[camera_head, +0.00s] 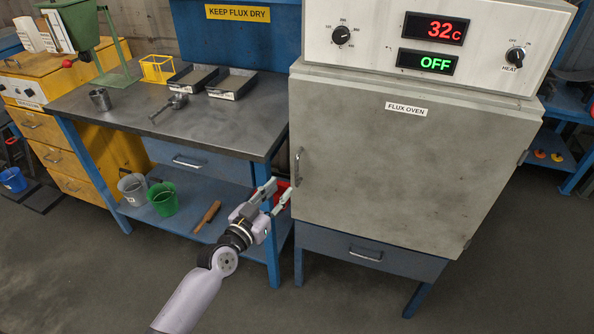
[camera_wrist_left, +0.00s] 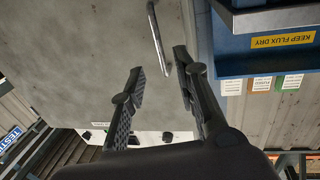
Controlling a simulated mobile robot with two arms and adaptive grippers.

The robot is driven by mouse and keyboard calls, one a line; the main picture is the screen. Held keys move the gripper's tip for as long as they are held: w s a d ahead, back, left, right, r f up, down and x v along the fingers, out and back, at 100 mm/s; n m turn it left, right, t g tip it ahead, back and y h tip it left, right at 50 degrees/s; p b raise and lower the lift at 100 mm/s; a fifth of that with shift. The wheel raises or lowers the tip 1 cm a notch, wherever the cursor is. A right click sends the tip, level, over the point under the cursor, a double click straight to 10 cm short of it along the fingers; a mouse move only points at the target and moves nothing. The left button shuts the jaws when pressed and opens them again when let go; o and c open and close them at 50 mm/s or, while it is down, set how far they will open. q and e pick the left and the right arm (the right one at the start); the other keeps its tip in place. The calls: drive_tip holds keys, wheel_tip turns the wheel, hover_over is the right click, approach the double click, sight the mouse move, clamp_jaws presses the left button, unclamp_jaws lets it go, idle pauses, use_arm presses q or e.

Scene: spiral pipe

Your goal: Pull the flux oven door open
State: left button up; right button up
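The flux oven door (camera_head: 395,160) is grey, has a "FLUX OVEN" label, and is shut. Its upright metal handle (camera_head: 298,166) is at the left edge. My left gripper (camera_head: 281,190) is open and empty, just below and left of the handle. In the left wrist view, the left gripper's fingers (camera_wrist_left: 160,70) are spread apart. The handle (camera_wrist_left: 158,38) lies beyond the fingertips, roughly in line with the gap and in front of the door (camera_wrist_left: 85,50). The frames do not show contact. My right gripper is not in view.
A steel workbench (camera_head: 225,118) with black trays (camera_head: 231,83) and a scoop (camera_head: 172,104) adjoins the oven's left side. A green bucket (camera_head: 163,198) stands on its lower shelf. The oven stand has a blue drawer (camera_head: 370,252). The floor in front of the oven is clear.

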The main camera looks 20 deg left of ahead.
sight(296, 173)
use_arm(q)
drive_tip(key=x, duration=0.9)
drive_tip(key=shift+w+d+b, duration=0.1)
drive_tip(key=shift+w+b, duration=0.2)
clamp_jaws()
idle(0.4)
